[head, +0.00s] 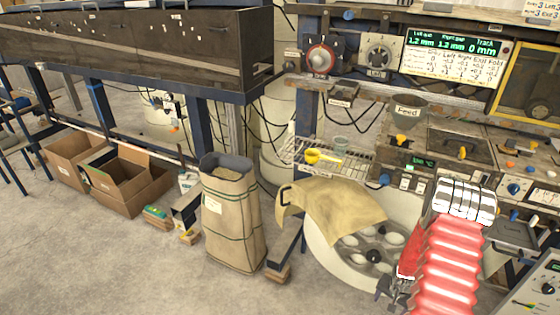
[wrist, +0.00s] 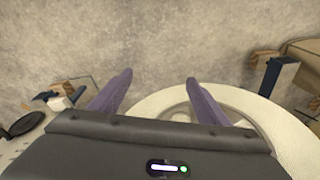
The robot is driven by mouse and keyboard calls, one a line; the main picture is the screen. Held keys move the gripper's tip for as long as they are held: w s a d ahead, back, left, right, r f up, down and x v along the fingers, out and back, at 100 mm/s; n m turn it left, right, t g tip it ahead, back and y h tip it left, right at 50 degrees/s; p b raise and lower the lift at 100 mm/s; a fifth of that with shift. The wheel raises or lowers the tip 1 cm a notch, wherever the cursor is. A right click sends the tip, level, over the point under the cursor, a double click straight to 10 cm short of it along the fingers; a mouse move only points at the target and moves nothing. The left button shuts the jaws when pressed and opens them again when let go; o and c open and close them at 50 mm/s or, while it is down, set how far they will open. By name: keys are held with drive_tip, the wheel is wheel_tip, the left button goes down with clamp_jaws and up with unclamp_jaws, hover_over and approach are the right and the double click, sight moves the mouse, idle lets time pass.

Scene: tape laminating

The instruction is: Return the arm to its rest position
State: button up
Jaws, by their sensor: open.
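My gripper (wrist: 158,84) shows in the wrist view as two purple fingers spread wide apart with nothing between them. Bare concrete floor lies beyond the fingertips. In the head view my arm (head: 448,262) stands at the lower right, with red ribbed bellows and a silver ringed joint on top.
A tan cloth (head: 335,208) drapes over the tub. A wire rack (head: 300,150) with a yellow scoop (head: 322,156) is behind it. The control bench (head: 440,150) stands close behind my arm. A paper sack (head: 230,220) and cardboard boxes (head: 125,185) stand left; the front-left floor is clear.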

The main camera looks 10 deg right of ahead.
drive_tip(key=s+a+r+n+t, duration=0.1)
drive_tip(key=s+a+r+n, duration=0.2)
drive_tip(key=a+r, duration=0.7)
drive_tip(key=s+a+r+n+t, duration=0.1)
drive_tip(key=s+a+r+n, duration=0.3)
drive_tip(key=r, duration=2)
drive_tip(key=s+a+r+n+t+y, duration=0.1)
drive_tip(key=s+a+r, duration=0.7)
drive_tip(key=a+r, duration=0.9)
drive_tip(key=shift+a+r+n+t, duration=0.35)
drive_tip(key=shift+r+n+t, duration=0.2)
drive_tip(key=shift+n, duration=0.65)
drive_tip(key=shift+c, duration=0.2)
